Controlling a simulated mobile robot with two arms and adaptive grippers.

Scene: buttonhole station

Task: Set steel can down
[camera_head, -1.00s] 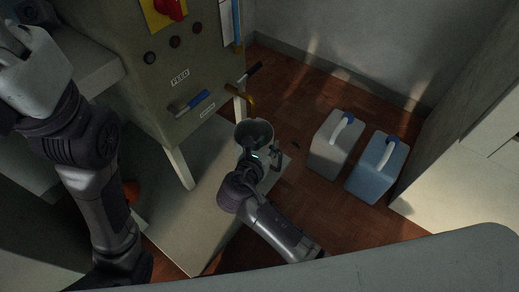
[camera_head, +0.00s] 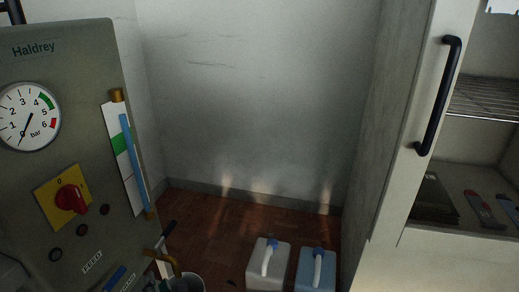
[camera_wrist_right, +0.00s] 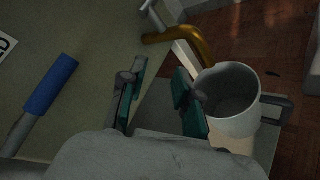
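The steel can (camera_wrist_right: 232,98) is a grey open-topped can with a dark side handle, at the right of the right wrist view. Its inside looks empty, and its lower part is partly hidden. My right gripper (camera_wrist_right: 160,72) is open, with a clear gap between its teal-padded fingers. The can is beside the right-hand finger, not between the two; whether they touch I cannot tell. In the head view only the rim of the can (camera_head: 193,279) shows at the bottom edge, with a bit of my right gripper (camera_head: 168,286) beside it. My left gripper is out of view.
A brass spout (camera_wrist_right: 186,38) is just above the can. A blue-handled lever (camera_wrist_right: 51,84) is on the grey-green machine (camera_head: 78,150) at left. A white jug (camera_head: 268,266) and a blue jug (camera_head: 316,270) stand on the floor. An open cabinet (camera_head: 470,190) is at right.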

